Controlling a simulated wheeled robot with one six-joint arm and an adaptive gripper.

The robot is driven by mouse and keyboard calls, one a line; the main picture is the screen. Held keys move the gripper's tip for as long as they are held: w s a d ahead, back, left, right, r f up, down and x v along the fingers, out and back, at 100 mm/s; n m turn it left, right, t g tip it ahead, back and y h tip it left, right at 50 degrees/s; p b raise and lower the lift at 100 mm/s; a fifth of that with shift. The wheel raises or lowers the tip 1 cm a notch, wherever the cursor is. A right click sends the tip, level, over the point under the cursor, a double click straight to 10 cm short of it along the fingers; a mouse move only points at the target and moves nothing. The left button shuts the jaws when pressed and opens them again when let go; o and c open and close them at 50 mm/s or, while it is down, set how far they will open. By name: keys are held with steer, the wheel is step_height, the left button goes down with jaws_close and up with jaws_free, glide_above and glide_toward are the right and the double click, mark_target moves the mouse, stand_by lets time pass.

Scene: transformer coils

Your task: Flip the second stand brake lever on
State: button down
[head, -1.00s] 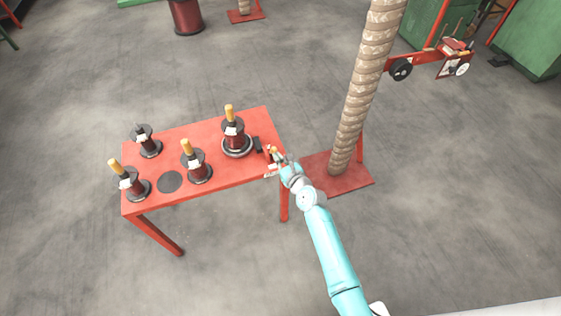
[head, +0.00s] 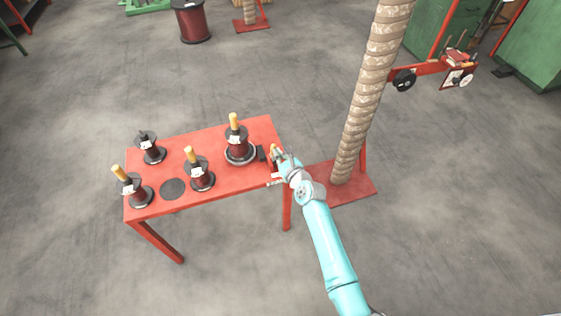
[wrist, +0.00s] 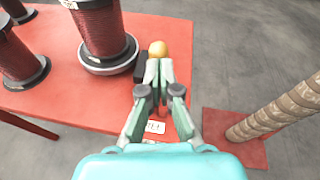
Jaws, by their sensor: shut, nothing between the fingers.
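The lever's stem is largely hidden behind my fingers. Next to the block is the stand's round grey base (wrist: 108,66), bearing a dark red coil (wrist: 100,25). The same coil shows in the head view (head: 237,142). My gripper (wrist: 159,68) is shut and empty, its fingertips just on the near side of the knob. Whether they touch it I cannot tell. In the head view my gripper (head: 277,163) is at the table's right edge.
Several more coils stand on the red table (head: 225,182), beside a dark empty disc (head: 172,188). A thick wrapped column (head: 362,105) on a red base (head: 345,190) stands close right of my gripper. A white label (wrist: 155,127) lies below my fingers. Floor in front is clear.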

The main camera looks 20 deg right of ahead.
mark_target(275, 145)
steer(key=shift+w+r, duration=0.25)
steer(key=shift+w, duration=0.75)
steer(key=shift+w+r, duration=0.2)
steer(key=shift+w, duration=1.8)
steer(key=shift+w+r, duration=0.1)
steer(key=shift+w, duration=0.1)
